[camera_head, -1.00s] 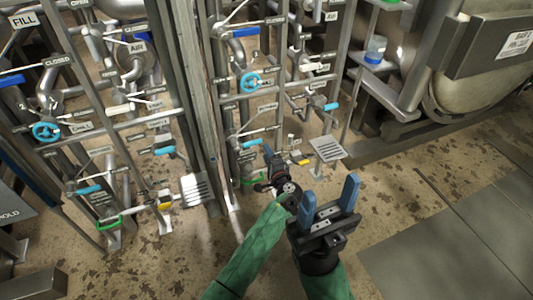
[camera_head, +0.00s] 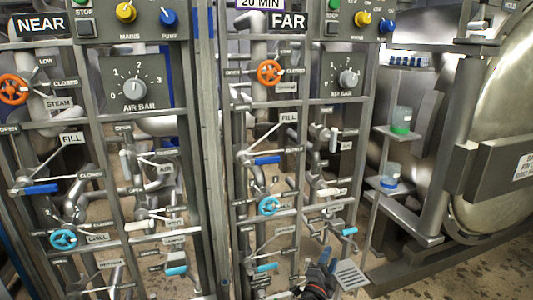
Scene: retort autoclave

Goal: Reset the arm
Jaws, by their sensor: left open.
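My left gripper (camera_head: 320,275) shows only in part at the bottom edge, right of centre. It is dark with a bluish finger and is open, with nothing seen between its fingers. It is in front of the lower part of the FAR panel (camera_head: 288,21), near a grey slotted pedal plate (camera_head: 350,274); I cannot tell whether they touch. Most of my left arm is below the picture. My right gripper is out of view.
The NEAR panel (camera_head: 41,25) stands at left, with an orange handwheel (camera_head: 14,89), blue handwheel (camera_head: 63,240) and levers. The FAR panel has an orange handwheel (camera_head: 270,72) and blue handwheel (camera_head: 269,206). Small jars (camera_head: 401,120) stand on shelves beside the large vessel (camera_head: 495,150).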

